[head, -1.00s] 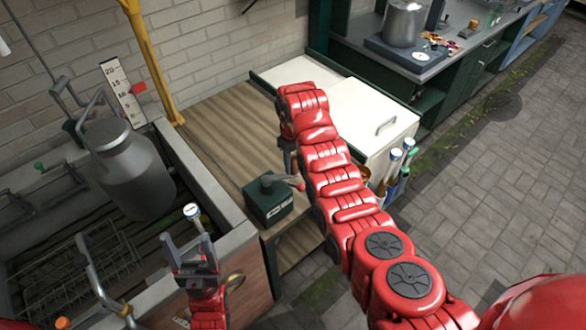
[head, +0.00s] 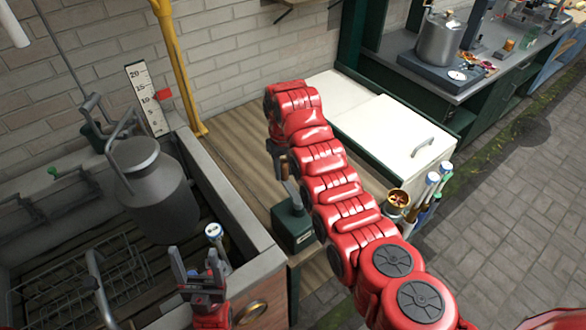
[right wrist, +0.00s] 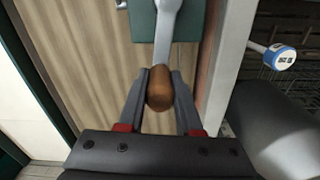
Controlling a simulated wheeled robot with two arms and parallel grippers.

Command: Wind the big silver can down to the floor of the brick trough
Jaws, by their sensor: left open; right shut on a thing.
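The big silver can (head: 155,195) hangs upright inside the brick trough (head: 232,212), toward its back right. The can's underside is partly in shadow, and I cannot tell its gap to the slatted floor. A dark green winch box (head: 292,226) stands on the wooden bench beside the trough, with a silver crank arm (right wrist: 166,25). My right gripper (head: 284,164) is shut on the crank's brown wooden knob (right wrist: 160,88), which sits between the fingers in the right wrist view (right wrist: 159,95). My left gripper (head: 197,268) is open and empty at the trough's front edge.
A number board (head: 147,98) with a red pointer (head: 164,94) stands behind the trough; the pointer is between 10 and 15. A blue-topped white thermometer-like probe (head: 214,231) is near my left gripper. A white-lidded chest (head: 385,138) stands behind my right arm.

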